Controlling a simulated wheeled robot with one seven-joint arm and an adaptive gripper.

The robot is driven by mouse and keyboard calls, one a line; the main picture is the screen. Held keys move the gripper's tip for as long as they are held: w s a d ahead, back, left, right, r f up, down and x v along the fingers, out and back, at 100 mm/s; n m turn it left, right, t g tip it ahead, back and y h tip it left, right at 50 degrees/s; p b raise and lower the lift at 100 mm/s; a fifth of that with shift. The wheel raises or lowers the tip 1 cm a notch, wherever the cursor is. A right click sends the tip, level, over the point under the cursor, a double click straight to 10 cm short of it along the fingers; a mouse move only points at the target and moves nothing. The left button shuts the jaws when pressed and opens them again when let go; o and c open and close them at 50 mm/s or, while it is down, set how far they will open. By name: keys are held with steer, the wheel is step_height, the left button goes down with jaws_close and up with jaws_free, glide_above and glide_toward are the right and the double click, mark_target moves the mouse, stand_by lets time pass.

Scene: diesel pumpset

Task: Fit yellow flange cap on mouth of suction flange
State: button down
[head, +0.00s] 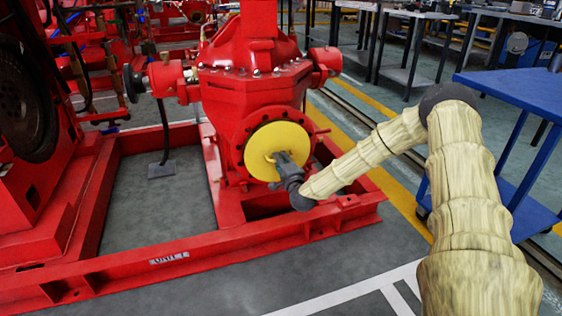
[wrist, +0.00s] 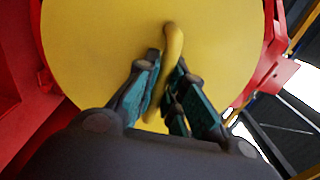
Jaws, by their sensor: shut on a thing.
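The yellow flange cap (head: 292,138) is a round disc at the mouth of the red suction flange (head: 247,121) on the front of the pump. The flange's bolted rim shows around it. In the wrist view the cap (wrist: 95,45) fills most of the picture, with red flange behind its edges. My gripper (head: 275,158) is in front of the cap. In the wrist view my gripper (wrist: 165,90) is shut on the cap's curved yellow handle (wrist: 173,50). Whether the cap is fully seated against the flange face cannot be told.
The red pump body (head: 245,80) stands on a red base frame (head: 160,262) with a front rail below the flange. A blue table (head: 520,88) stands at the right. Grey floor is clear in front of the frame.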

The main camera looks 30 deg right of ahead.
steer(key=shift+b+x, duration=0.5)
steer(key=shift+x, duration=0.95)
stand_by(0.4)
steer(key=c, duration=1.4)
jaws_free()
steer(key=shift+c, duration=0.2)
steer(key=o, duration=0.5)
steer(key=shift+s, duration=0.1)
steer(key=p+v, duration=0.2)
steer(key=v, duration=0.5)
steer(key=shift+s+p, duration=0.15)
steer(key=shift+p, duration=0.2)
steer(key=shift+s+a, duration=0.1)
steer(key=shift+p+v, duration=1)
steer(key=shift+v, duration=1.95)
